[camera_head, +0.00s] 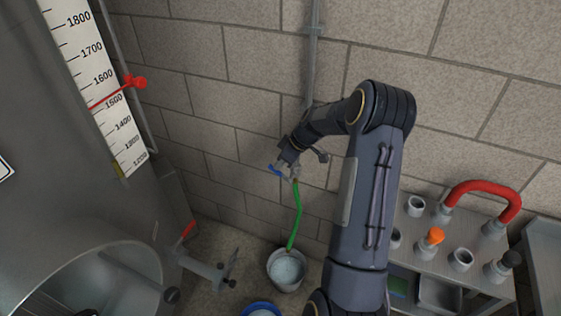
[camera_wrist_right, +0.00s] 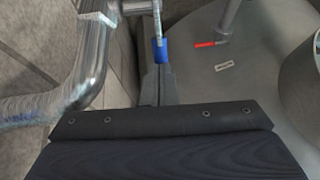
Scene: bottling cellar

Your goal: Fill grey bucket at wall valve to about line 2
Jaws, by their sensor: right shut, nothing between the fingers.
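The grey bucket (camera_head: 273,270) stands on the floor by the wall, upright. A pale, bluish-white surface that looks like liquid shows inside it; I cannot read any line marks. A green hose (camera_head: 297,215) hangs from the wall valve (camera_head: 292,175) to the bucket's mouth. The valve's blue lever (camera_head: 275,170) shows in the head view, and its blue end also shows in the right wrist view (camera_wrist_right: 160,50). My right gripper (camera_head: 284,163) is shut and empty close to the lever; whether it touches is unclear. My left gripper is out of view.
A blue bucket (camera_head: 260,306) stands in front of the grey one, cut off by the frame. A large steel tank (camera_head: 60,190) with a scale (camera_head: 93,75) fills the left. A metal cart (camera_head: 420,235) with fittings and a red curved hose (camera_head: 487,187) stands at right.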

